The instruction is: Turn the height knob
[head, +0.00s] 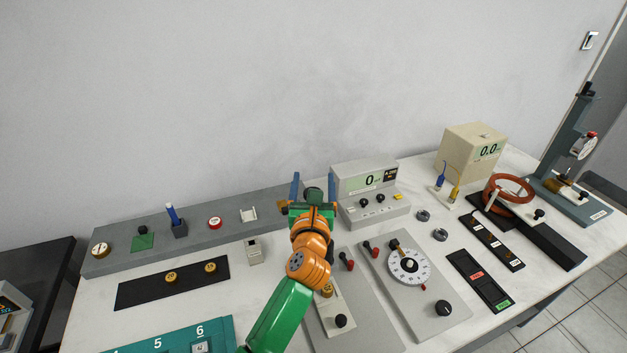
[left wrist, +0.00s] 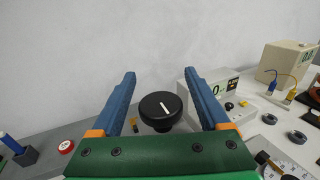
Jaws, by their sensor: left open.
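A black round knob with a white pointer line (left wrist: 160,108) stands between the fingers of my left gripper (left wrist: 160,95) in the left wrist view. No label can be read on it. My left gripper is open, with one blue finger to each side of the knob, and visible gaps remain on both sides. In the head view my left gripper (head: 313,187) is over the right end of the long grey block (head: 122,247) at the back of the table. There a dark round shape shows between the fingers; my arm hides what is below. My right gripper is not in view.
A meter box reading 0 (head: 365,185) stands close to the right of my left gripper. A panel with a white dial (head: 408,266) and a black mat (head: 190,283) lie nearer. A cream box (head: 470,155) and a copper coil (head: 509,190) stand farther right.

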